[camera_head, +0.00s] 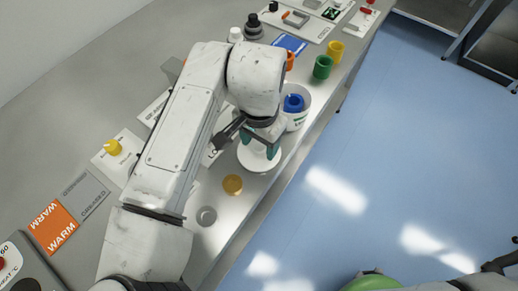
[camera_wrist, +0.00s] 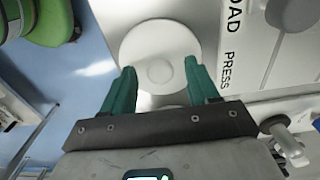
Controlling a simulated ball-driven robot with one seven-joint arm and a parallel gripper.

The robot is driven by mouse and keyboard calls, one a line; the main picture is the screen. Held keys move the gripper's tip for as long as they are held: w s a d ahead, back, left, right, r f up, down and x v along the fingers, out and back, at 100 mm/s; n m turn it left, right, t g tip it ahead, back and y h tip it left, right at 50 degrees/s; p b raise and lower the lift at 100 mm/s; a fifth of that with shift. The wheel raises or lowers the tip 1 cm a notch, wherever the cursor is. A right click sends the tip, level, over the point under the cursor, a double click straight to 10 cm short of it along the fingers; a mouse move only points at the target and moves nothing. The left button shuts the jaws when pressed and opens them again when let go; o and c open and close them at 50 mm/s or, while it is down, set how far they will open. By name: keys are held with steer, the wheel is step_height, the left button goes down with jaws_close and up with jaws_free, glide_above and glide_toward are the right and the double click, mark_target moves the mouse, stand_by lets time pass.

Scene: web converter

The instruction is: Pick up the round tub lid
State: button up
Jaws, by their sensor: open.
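The round tub lid (camera_head: 254,158) is a white disc lying flat on the grey bench near its floor-side edge. In the wrist view the lid (camera_wrist: 142,42) shows a small raised round knob at its centre. My gripper (camera_head: 259,146) is above the lid, with its teal fingers spread. In the wrist view my gripper (camera_wrist: 160,74) has one finger on each side of the knob, with nothing held between them. I cannot tell whether the fingertips touch the lid. My arm hides part of the bench behind it.
A white tub (camera_head: 298,121) with a blue item (camera_head: 293,103) stands close beyond my gripper. Green (camera_head: 322,67) and yellow (camera_head: 336,51) cups stand farther along. The blue floor (camera_head: 400,150) is open.

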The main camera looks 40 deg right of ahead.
steer(key=shift+c, duration=0.4)
steer(key=c, duration=1)
